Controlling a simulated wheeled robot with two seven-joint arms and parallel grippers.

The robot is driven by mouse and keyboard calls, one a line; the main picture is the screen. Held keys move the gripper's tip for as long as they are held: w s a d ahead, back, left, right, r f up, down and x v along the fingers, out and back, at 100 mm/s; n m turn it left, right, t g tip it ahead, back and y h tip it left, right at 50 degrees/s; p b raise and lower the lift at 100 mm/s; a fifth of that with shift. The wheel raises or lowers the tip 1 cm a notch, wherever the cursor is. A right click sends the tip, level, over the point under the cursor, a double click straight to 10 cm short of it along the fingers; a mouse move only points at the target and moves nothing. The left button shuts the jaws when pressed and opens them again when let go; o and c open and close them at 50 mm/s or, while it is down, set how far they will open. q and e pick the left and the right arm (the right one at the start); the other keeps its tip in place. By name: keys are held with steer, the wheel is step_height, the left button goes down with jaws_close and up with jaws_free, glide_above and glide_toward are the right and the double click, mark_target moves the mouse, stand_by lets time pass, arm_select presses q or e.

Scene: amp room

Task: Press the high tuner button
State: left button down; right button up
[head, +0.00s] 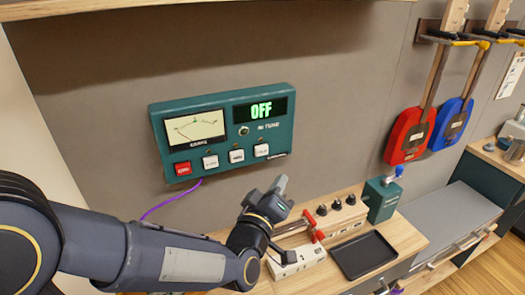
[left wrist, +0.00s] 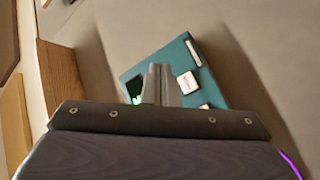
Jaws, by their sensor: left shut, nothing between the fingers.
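The teal tuner box (head: 222,132) hangs on the grey wall, with a needle dial at its left and a display (head: 261,110) reading OFF in green. Along its lower edge are a red button (head: 183,169) and three white buttons: left (head: 210,162), middle (head: 237,156) and right (head: 261,150). Their labels are too small to read. My left gripper (head: 280,184) is shut and empty, below and right of the right white button, apart from it in the picture. In the left wrist view the shut fingers (left wrist: 161,82) overlap the tuner (left wrist: 186,56), covering part of it.
Below is a wooden bench with a black tray (head: 363,255), a white block (head: 297,262), a knobbed block (head: 340,218) and a green box (head: 382,200). Red (head: 408,136) and blue (head: 450,125) guitars hang at right. A purple cable (head: 170,200) runs below the tuner.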

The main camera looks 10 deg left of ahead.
mark_target(262, 151)
arm_select(q)
steer(key=shift+d+r, duration=0.15)
steer(key=shift+d, duration=0.1)
steer(key=shift+w, duration=0.1)
steer(key=w+a, duration=0.4)
steer(key=w, duration=0.3)
steer(key=shift+w+a+b, duration=0.15)
steer(key=shift+w+b, duration=0.15)
steer(key=shift+b, duration=0.1)
stand_by(2.0)
